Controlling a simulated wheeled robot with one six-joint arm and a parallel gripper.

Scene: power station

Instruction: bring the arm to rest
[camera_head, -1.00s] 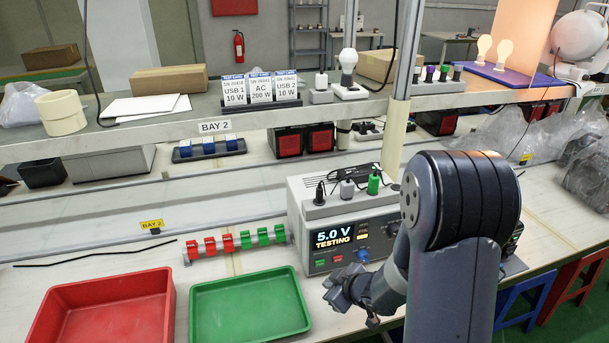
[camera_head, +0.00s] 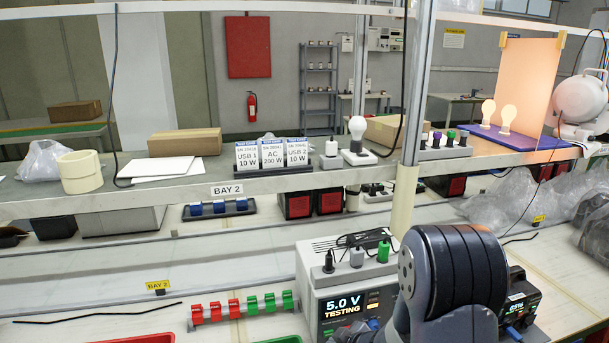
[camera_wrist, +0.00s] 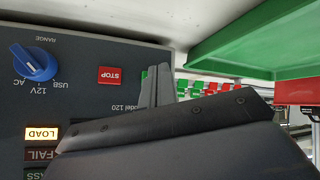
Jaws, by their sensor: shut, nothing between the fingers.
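My arm (camera_head: 455,280) is bent in front of the grey tester (camera_head: 350,285) at the lower right of the head view. In the wrist view my gripper (camera_wrist: 158,88) is shut and empty, close to the tester's front panel (camera_wrist: 75,85). A dark part of mine covers the lower middle there. In the head view the gripper is mostly cut off by the bottom edge. The tester's screen (camera_head: 345,305) reads "5.0 V TESTING". The wrist view, upside down, shows a blue range knob (camera_wrist: 34,62), a red STOP button (camera_wrist: 110,75) and a lit LOAD lamp (camera_wrist: 41,133).
A green tray (camera_wrist: 250,40) lies close by in the wrist view, with a red tray (camera_wrist: 297,92) beyond. A rack of red and green clips (camera_head: 242,307) stands left of the tester. The shelf (camera_head: 110,198) crosses above the bench with a post (camera_head: 405,195).

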